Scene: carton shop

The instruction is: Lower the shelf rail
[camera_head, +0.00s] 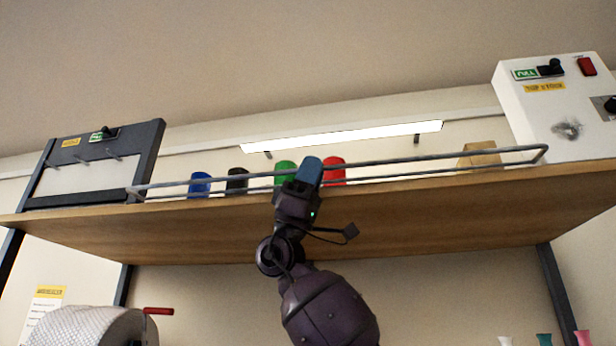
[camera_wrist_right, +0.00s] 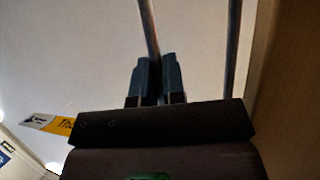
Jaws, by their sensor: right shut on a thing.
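The shelf rail (camera_head: 420,158) is a grey metal bar frame along the front edge of the wooden shelf (camera_head: 430,214). It stands up above the shelf board, with an upper and a lower bar. My right gripper (camera_head: 309,170) is at the rail near its middle, its blue fingers covering a short part of it. In the right wrist view the two fingers (camera_wrist_right: 159,80) are close together around one bar of the rail (camera_wrist_right: 149,28). The other bar (camera_wrist_right: 232,45) runs to the right, clear of the fingers. My left gripper does not show.
Blue (camera_head: 200,185), black (camera_head: 237,180), green (camera_head: 285,172) and red (camera_head: 334,170) things stand behind the rail. A dark-framed panel (camera_head: 150,160) stands at the left and a white control box (camera_head: 552,110) at the right. A white roll (camera_head: 90,328) is below left.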

